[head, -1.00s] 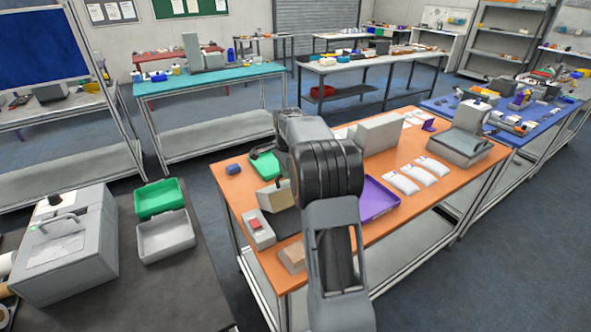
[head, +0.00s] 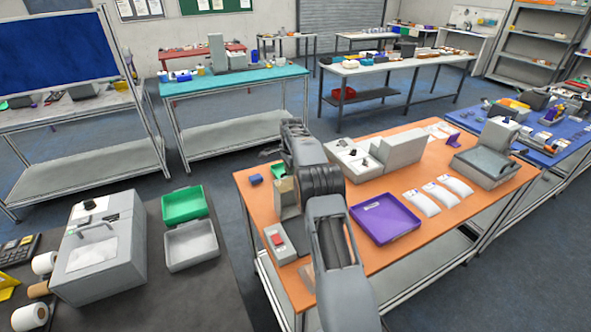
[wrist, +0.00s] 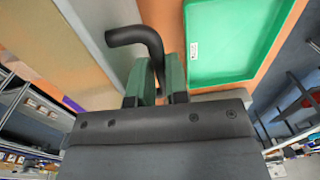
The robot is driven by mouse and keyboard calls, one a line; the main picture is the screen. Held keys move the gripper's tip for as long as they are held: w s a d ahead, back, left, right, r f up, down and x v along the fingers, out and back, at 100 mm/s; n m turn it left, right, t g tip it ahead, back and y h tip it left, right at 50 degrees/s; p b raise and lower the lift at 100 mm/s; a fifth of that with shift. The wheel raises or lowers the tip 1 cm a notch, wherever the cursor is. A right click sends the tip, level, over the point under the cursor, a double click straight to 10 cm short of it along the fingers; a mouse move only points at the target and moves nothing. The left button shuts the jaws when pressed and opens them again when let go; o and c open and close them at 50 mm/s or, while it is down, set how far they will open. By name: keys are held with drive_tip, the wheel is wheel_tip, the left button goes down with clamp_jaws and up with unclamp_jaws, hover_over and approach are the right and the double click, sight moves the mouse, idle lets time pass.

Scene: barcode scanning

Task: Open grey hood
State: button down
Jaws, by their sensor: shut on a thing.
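In the wrist view, my gripper (wrist: 158,82) is shut on a black bent handle (wrist: 140,36), its two green-padded fingers on either side of it. The handle's end meets the edge of a grey panel (wrist: 92,38), which looks like part of the grey hood. A tan surface (wrist: 45,45) lies left of that panel. In the head view, my arm covers the gripper and most of the hood; a tan panel (head: 287,190) shows beside the arm at the left of the orange table. How far the hood stands open is unclear.
A green tray (wrist: 235,40) lies close to the gripper. The orange table (head: 425,222) also holds a purple tray (head: 384,220), a grey box-shaped machine (head: 402,150), white packets (head: 437,195) and a red-buttoned box (head: 280,243). Another grey machine (head: 100,255) stands on the dark table at left.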

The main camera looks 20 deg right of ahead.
drive_tip(key=shift+w+f, duration=0.25)
drive_tip(key=shift+w, duration=0.5)
drive_tip(key=c, duration=1.2)
unclamp_jaws()
drive_tip(key=shift+a, duration=0.1)
drive_tip(key=shift+c, duration=0.2)
drive_tip(key=shift+o, duration=0.6)
drive_tip(key=shift+f, duration=0.15)
drive_tip(key=shift+s, duration=0.1)
wheel_tip(320, 180, up, 8)
drive_tip(key=shift+s, duration=0.15)
